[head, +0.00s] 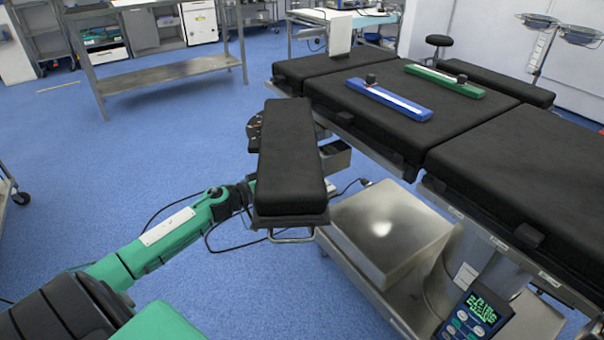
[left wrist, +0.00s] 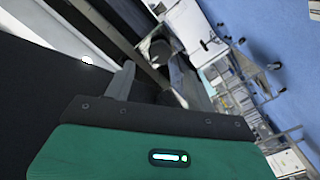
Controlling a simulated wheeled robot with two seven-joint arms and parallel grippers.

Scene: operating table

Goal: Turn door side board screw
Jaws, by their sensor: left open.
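The side board (head: 292,155) is a long black padded board beside the operating table (head: 400,140), on the table's left side. A dark round disc with dots along its edge (head: 254,130) shows at the board's left side. My left arm reaches in from the left, and its end meets the board's lower left edge; the board hides the fingers in the head view. In the left wrist view my left gripper (left wrist: 153,70) is open, with its two grey fingers apart. A dark rounded part (left wrist: 157,48) shows beyond the fingertips; I cannot tell whether it is the screw. My right gripper is out of view.
A blue bar (head: 390,98) and a green bar (head: 445,80) lie on the table pads. A metal box-shaped base (head: 385,230) stands under the table, and a hand control (head: 475,315) hangs at its side. The blue floor at left is clear up to a metal bench (head: 165,72).

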